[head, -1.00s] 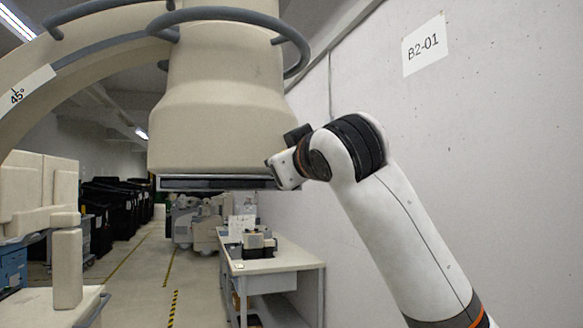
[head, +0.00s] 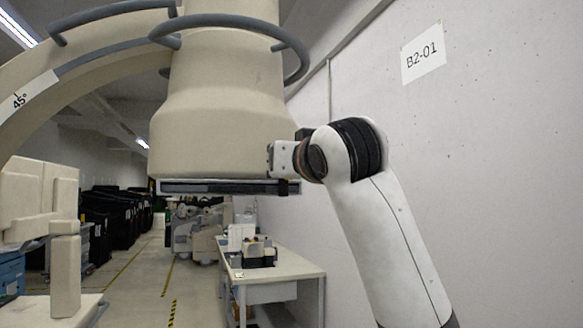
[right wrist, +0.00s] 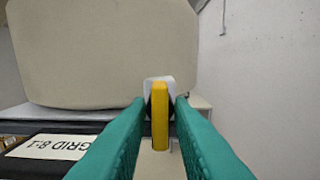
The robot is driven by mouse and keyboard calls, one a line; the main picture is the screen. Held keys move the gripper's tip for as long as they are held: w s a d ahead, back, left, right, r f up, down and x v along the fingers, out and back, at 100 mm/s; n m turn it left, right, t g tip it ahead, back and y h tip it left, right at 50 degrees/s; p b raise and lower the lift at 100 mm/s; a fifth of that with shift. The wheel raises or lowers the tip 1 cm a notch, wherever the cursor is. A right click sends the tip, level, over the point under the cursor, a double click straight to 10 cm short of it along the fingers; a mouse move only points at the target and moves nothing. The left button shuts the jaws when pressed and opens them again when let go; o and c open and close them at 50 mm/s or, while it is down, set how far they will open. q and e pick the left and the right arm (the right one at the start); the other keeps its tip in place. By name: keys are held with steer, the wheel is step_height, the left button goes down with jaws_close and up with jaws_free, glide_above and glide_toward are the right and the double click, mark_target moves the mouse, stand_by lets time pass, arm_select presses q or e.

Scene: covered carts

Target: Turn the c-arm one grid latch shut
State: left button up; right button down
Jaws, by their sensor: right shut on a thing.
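The c-arm's beige detector housing (head: 220,115) hangs in the upper middle of the head view, with the dark grid slot (head: 215,187) along its underside. In the right wrist view, a yellow latch (right wrist: 160,115) stands upright on a white mount below the housing. My right gripper (right wrist: 160,118) has its green fingers on both sides of the latch, shut on it. In the head view, my right gripper (head: 284,165) is at the right end of the slot, and the latch cannot be made out there. My left gripper is out of view.
A black grid with a "GRID 8:1" label (right wrist: 48,147) lies at lower left in the wrist view. A concrete wall (head: 480,160) rises on the right. A white table (head: 270,265) with equipment stands beyond, below the housing. Beige equipment (head: 65,265) stands at left.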

steer(key=c, duration=1.5)
jaws_free()
steer(key=b+v, duration=0.4)
steer(key=v, duration=0.8)
steer(key=shift+w, duration=0.1)
